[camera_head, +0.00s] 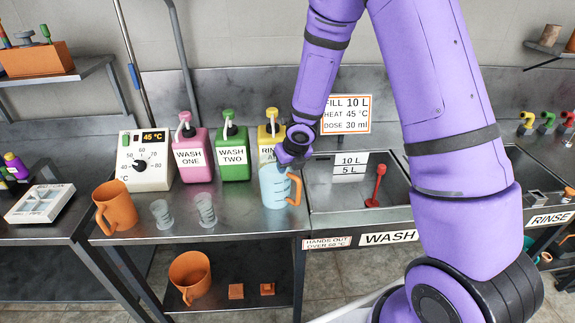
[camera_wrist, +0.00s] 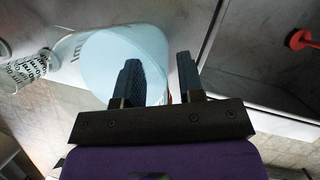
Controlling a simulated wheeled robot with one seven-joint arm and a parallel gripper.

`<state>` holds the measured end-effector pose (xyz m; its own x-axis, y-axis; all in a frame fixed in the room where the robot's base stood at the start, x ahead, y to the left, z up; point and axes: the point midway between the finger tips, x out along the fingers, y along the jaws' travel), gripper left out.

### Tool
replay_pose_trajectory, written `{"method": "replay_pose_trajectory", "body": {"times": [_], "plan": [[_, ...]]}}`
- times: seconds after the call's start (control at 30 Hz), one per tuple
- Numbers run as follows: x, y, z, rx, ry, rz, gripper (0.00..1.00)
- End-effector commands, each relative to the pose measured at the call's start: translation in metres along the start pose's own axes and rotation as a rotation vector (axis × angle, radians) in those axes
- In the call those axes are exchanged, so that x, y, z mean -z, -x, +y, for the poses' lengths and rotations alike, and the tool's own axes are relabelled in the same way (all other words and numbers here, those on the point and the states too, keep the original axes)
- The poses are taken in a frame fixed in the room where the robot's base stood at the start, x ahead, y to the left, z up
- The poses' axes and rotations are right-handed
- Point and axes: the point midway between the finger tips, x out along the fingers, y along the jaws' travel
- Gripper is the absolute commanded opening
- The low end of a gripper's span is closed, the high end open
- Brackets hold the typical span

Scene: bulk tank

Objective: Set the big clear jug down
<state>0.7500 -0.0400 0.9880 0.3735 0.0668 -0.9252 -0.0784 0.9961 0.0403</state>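The big clear jug (camera_head: 274,187) holds pale blue liquid and has an orange handle (camera_head: 297,189) on its right. It looks upright at the right end of the steel counter, beside the sink; I cannot tell whether its base touches. In the wrist view the jug (camera_wrist: 125,55) fills the area behind and left of my fingers. My gripper (camera_head: 293,158) is just above the handle side of the jug. In the wrist view my gripper (camera_wrist: 159,78) has its two fingers apart, with a clear gap. Only a speck of orange shows between them, and most of the handle is hidden there.
Two small clear beakers (camera_head: 205,210) and an orange jug (camera_head: 115,206) stand left on the counter (camera_head: 240,225). Pink, green (camera_head: 234,152) and yellow pump bottles stand behind. The wash sink (camera_head: 340,190), with a red plug handle (camera_head: 376,186), is to the right.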

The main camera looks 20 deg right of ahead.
Motion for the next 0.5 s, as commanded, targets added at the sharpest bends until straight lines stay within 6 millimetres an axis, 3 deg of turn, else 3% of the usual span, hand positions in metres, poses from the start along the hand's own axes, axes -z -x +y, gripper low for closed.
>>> {"method": "replay_pose_trajectory", "body": {"times": [0.5], "plan": [[-0.001,0.01,0.0,-0.002,-0.002,0.0,0.37]]}}
